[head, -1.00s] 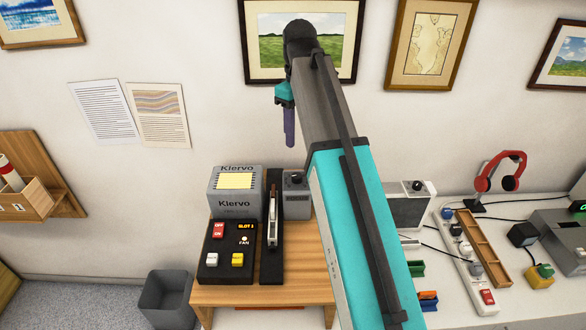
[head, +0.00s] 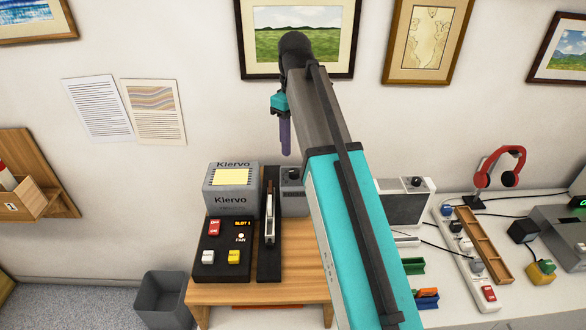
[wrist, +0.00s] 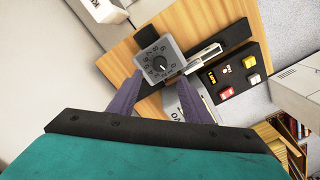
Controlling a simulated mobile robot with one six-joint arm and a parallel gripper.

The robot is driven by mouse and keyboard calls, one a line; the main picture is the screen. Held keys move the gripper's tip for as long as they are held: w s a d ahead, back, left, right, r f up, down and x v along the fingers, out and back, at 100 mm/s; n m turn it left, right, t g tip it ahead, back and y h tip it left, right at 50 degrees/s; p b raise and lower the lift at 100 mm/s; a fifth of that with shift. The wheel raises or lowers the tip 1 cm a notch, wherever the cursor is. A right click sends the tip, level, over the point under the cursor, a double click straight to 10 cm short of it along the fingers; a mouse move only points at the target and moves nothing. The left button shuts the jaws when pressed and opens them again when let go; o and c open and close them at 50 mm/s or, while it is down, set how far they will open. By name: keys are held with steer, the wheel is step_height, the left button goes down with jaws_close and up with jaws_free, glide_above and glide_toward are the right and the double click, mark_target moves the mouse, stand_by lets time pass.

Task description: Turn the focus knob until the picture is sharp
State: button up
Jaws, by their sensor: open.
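A small grey box bears a dark round knob (head: 293,174) on its top, on the wooden stand beside the larger grey Kiervo unit (head: 232,190). In the wrist view the knob (wrist: 159,65) has a pale pointer line and a ring of marks on the box face. My gripper (wrist: 160,79) is open, its purple fingers either side of the box in that view, apart from the knob and empty. In the head view my gripper (head: 285,140) hangs above the knob, fingers downward. The Kiervo unit has a yellow lit panel with faint lines, too small to judge for sharpness.
A black control panel (head: 222,248) with coloured switches and a dark slotted rail (head: 268,262) stand close to the knob box. A second grey box with a knob (head: 405,203) stands at right. A bin (head: 165,300) stands on the floor. Framed prints hang behind.

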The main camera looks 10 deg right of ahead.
mark_target(294, 171)
steer(key=shift+f+p, duration=1.4)
steer(key=shift+f, duration=3.2)
steer(key=c, duration=1.1)
steer(key=shift+o, duration=0.2)
